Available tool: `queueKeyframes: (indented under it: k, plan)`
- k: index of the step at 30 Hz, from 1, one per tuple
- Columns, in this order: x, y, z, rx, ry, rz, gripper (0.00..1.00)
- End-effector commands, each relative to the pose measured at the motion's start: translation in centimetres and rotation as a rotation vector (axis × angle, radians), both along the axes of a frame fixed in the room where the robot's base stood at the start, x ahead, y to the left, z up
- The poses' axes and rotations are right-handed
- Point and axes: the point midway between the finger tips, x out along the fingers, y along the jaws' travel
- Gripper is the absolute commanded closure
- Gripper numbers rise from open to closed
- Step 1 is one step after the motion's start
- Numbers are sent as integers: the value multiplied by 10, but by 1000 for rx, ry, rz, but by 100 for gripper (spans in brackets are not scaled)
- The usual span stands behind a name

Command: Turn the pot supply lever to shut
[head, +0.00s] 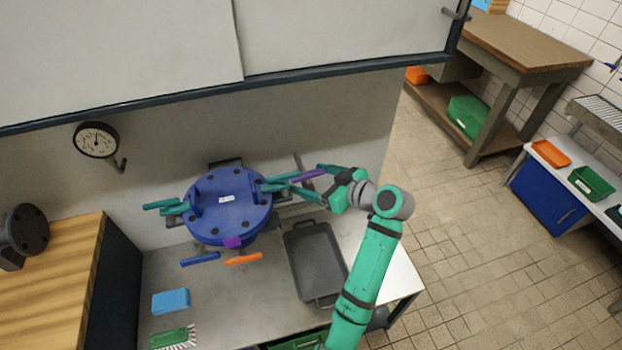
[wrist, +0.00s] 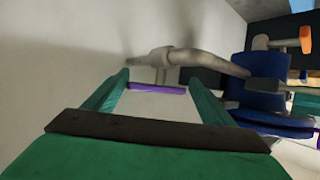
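A purple bar (head: 309,175), probably the pot supply lever's handle, is at the wall right of the blue pot (head: 228,212). In the wrist view the purple bar (wrist: 157,88) runs across the gap between my fingertips, just below a grey valve and pipe (wrist: 178,54) that curves right toward the blue pot (wrist: 252,80). My green gripper (head: 312,180) reaches in from the right, its fingers spread apart around the bar. I cannot tell whether the tips touch it. The lever's pivot is not clear.
A black tray (head: 316,262) lies on the metal bench below my gripper. A blue bar (head: 200,258) and an orange bar (head: 244,259) show in front of the pot. A gauge (head: 96,139) is on the wall left. Tiled floor (head: 455,235) is free at right.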

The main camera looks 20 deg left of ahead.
Motion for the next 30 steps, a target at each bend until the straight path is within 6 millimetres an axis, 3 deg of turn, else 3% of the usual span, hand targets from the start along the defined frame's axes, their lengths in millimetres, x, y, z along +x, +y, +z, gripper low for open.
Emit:
queueKeyframes:
  k: [20,21,23,30]
  plan:
    - [-4,2,0,0,2,-118,44]
    - [-4,2,0,0,2,-118,20]
    - [-3,2,0,0,2,-118,5]
    - [-3,1,0,1,1,-120,5]
